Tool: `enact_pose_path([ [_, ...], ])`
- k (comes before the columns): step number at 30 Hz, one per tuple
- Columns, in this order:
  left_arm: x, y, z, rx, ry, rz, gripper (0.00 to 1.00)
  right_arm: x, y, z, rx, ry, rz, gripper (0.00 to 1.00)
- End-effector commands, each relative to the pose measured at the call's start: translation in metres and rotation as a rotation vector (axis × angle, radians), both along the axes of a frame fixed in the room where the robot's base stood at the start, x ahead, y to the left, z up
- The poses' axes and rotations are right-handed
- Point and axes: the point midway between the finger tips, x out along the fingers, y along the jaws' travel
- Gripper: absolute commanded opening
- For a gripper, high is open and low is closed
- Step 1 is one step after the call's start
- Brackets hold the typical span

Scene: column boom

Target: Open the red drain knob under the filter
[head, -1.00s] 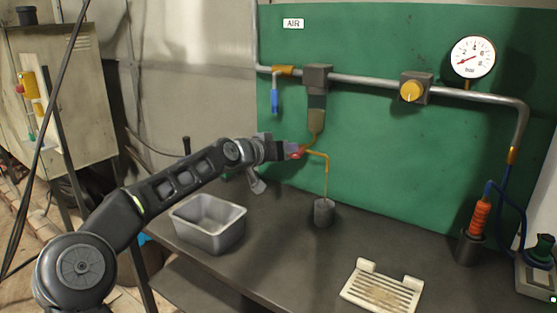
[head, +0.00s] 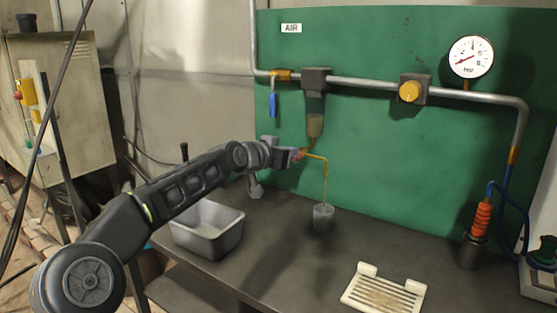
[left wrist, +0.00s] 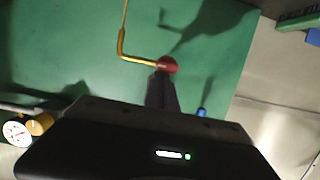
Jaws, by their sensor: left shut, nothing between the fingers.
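The filter (head: 315,115) hangs under the pipe on the green panel, with tan liquid in its bowl. The red drain knob (left wrist: 168,64) sits below it at the inner end of a bent brass tube (head: 317,156). In the head view the knob is mostly hidden by my gripper. A thin tan line, apparently liquid, runs from the tube's end down to a grey cup (head: 323,219). My left gripper (head: 294,155) is shut and empty, with its tips right at the knob. In the left wrist view the fingers (left wrist: 164,80) look close to or touching it; I cannot tell which.
A grey metal bin (head: 207,232) stands on the bench's left, under my arm. A white slotted tray (head: 383,290) lies at the front. A blue-handled valve (head: 272,104), a yellow knob (head: 410,91) and a gauge (head: 471,57) are on the pipe.

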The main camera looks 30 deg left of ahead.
Motion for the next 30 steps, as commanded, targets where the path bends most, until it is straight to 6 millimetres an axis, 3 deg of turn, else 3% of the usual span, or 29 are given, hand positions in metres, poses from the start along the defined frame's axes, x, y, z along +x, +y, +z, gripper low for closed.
enact_pose_path([
  [18,0.0,-0.001,0.004,0.014,-0.003,-0.001,0.0,0.0,0.0,0.001,0.0,0.0,0.0,0.0],
  [23,-0.001,-0.005,0.02,0.015,-0.003,-0.001,0.0,0.0,0.0,0.011,0.0,0.0,-0.001,0.0],
  [28,-0.004,-0.012,0.05,0.015,-0.005,-0.002,0.0,0.0,0.0,0.029,0.001,0.0,-0.001,0.0],
  [30,-0.019,-0.005,0.04,0.018,-0.005,0.005,0.0,0.0,0.0,0.008,0.001,-0.001,0.0,0.0],
])
